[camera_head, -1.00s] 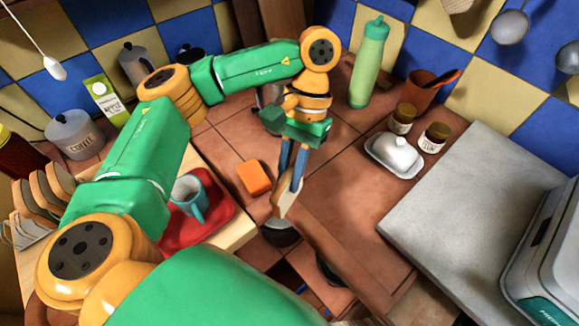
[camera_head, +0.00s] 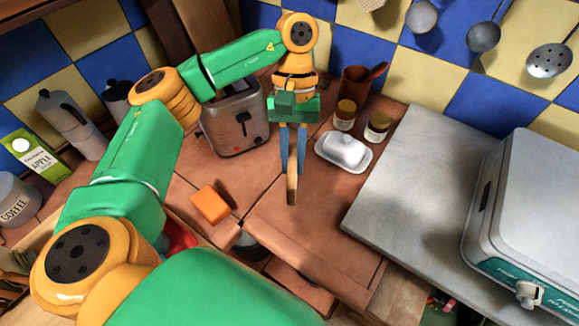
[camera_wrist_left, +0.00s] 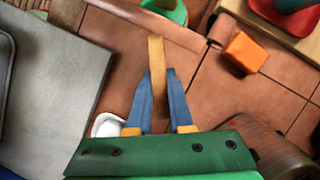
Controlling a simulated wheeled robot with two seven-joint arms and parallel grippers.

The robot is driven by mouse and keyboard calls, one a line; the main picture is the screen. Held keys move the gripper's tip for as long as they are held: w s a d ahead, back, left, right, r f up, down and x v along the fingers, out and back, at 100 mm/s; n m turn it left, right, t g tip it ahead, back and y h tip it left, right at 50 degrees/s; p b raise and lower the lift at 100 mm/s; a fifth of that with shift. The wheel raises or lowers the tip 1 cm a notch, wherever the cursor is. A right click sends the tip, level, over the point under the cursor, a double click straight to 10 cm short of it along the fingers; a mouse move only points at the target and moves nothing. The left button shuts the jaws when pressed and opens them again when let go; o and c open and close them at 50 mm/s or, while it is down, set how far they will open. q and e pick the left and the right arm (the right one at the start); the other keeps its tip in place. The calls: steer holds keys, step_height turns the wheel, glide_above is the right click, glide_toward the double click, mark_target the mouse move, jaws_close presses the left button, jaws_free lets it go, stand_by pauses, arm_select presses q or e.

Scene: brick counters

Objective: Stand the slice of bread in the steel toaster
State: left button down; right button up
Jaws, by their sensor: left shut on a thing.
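My left gripper (camera_head: 293,170) is shut on the slice of bread (camera_head: 292,189), which is seen edge-on and hangs below the fingers above the tiled counter. In the left wrist view the bread (camera_wrist_left: 156,52) sticks out between the blue fingers (camera_wrist_left: 159,76). The steel toaster (camera_head: 236,128) stands left of the gripper, further back, apart from the bread. My left arm covers part of its top, and I cannot see its slots clearly. Part of the toaster shows at the lower right of the left wrist view (camera_wrist_left: 275,150). My right gripper is not in view.
A white butter dish (camera_head: 343,153) and two jars (camera_head: 344,115) (camera_head: 377,126) stand right of the gripper. A brown pot (camera_head: 360,88) is behind them. An orange block (camera_head: 211,205) lies front left. A grey slab (camera_head: 430,190) fills the right. Tiles between toaster and gripper look clear.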

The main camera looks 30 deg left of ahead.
arm_select(q)
steer(key=w+a+r+n+t+p, duration=0.35)
steer(key=w+a+r+n, duration=0.2)
steer(key=n, duration=0.55)
steer(key=w+a+r+n+t+p, duration=0.4)
steer(key=w+n, duration=0.3)
steer(key=n, duration=0.5)
steer(key=w+a+r+n+g+y+p, duration=0.1)
steer(key=a+r+n+y+p, duration=0.2)
steer(key=a+n, duration=0.55)
steer(key=w+a+r+n+y+p, duration=0.1)
steer(key=a+r+n+y+p, duration=0.15)
steer(key=a+r+n, duration=0.65)
step_height(320, 180, down, 16)
steer(key=d+n+b, duration=0.2)
steer(key=shift+s+d+f, duration=0.15)
steer(key=shift+d, duration=0.2)
steer(key=shift+n+y, duration=0.25)
steer(key=c, duration=0.7)
jaws_free()
steer(key=shift+c, duration=0.2)
